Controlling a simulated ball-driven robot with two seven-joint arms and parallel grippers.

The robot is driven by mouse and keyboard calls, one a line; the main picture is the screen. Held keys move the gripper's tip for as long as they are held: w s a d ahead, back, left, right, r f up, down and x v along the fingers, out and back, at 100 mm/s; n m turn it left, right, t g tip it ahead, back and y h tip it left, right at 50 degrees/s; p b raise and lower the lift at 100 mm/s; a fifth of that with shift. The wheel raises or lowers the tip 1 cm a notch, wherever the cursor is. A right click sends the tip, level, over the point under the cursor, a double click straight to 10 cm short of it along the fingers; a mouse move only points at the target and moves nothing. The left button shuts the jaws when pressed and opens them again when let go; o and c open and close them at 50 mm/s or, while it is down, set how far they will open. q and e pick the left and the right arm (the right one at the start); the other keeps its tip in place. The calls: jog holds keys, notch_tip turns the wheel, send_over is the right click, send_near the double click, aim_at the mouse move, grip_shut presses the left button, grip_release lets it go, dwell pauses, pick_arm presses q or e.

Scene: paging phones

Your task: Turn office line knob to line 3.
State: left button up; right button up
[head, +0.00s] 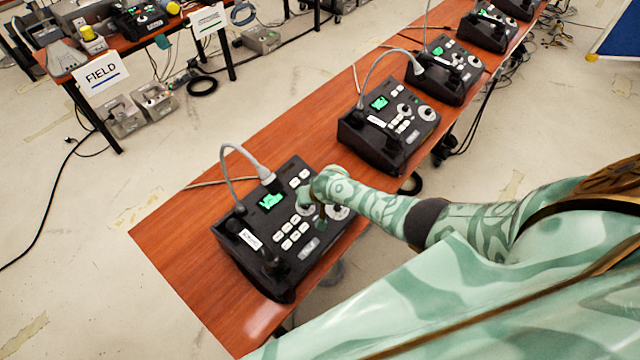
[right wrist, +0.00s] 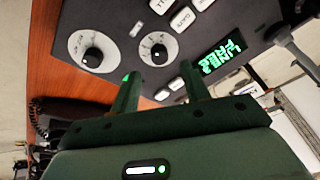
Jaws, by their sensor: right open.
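A black paging phone (head: 262,240) with a grey gooseneck microphone sits on the near end of the red-brown table. Its panel has two round white dials with black knobs. In the right wrist view one knob (right wrist: 158,52) is just beyond and between my fingertips, and the other knob (right wrist: 92,55) is to its left. The dial labels are too small to read. The green display (right wrist: 222,53) shows text that seems to begin with "LINE". My right gripper (right wrist: 158,72) is open, with nothing held; it hovers over the dials in the head view (head: 312,205). My left gripper is not in view.
More phones (head: 388,125) stand in a row further along the table (head: 175,230). White buttons (head: 292,237) lie close to the dials. The gooseneck microphone (head: 240,152) arches up at the phone's far side. Another table with a FIELD sign (head: 102,72) is at the upper left.

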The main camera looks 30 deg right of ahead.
pick_arm(q)
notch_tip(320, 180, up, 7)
jog(key=p, duration=0.5)
pick_arm(e)
jog(key=v, duration=1.1)
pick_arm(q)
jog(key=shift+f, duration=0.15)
